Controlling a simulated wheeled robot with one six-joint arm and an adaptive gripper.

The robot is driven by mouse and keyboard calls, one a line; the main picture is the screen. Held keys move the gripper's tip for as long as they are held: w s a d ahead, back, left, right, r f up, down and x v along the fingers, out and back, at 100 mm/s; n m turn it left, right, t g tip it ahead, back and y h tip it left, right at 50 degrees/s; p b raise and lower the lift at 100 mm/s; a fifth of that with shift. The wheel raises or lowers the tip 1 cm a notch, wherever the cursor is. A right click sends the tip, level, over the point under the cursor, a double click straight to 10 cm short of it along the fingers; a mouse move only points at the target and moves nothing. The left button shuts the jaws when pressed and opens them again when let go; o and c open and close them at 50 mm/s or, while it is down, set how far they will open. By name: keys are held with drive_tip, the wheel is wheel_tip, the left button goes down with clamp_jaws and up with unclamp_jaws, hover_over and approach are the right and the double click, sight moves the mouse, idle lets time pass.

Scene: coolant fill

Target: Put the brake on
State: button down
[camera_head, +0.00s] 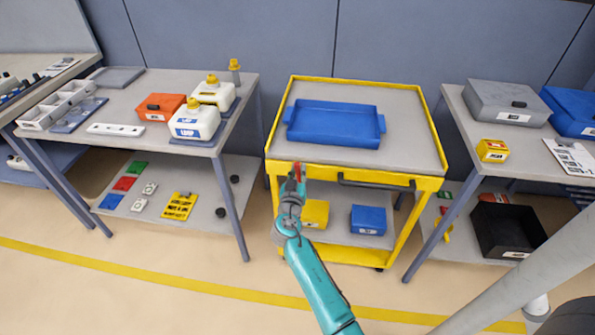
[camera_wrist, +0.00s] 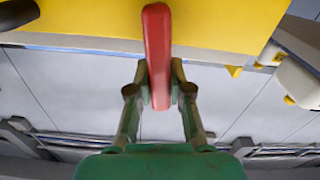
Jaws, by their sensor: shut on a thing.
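The yellow-framed cart (camera_head: 440,145) stands in the middle, between two tables. A red brake lever (camera_head: 297,167) shows at its front top edge, left of the dark push handle (camera_head: 375,184). My gripper (camera_head: 293,182) is at this lever, at the cart's front left. In the wrist view the red lever (camera_wrist: 157,30) runs lengthwise between the two fingers of my gripper (camera_wrist: 160,88), which are shut on it. The lever's far end lies against the yellow cart edge (camera_wrist: 220,25). Its mounting is hidden.
A blue tray (camera_head: 335,123) lies on the cart top. Yellow and blue boxes (camera_head: 368,220) sit on its lower shelf. The left table (camera_head: 120,90) holds white jugs and an orange box. The right table (camera_head: 475,128) holds cases. The floor in front is clear.

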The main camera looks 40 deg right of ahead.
drive_tip(key=c, duration=1)
unclamp_jaws()
drive_tip(key=shift+c, duration=0.2)
drive_tip(key=v, duration=1.2)
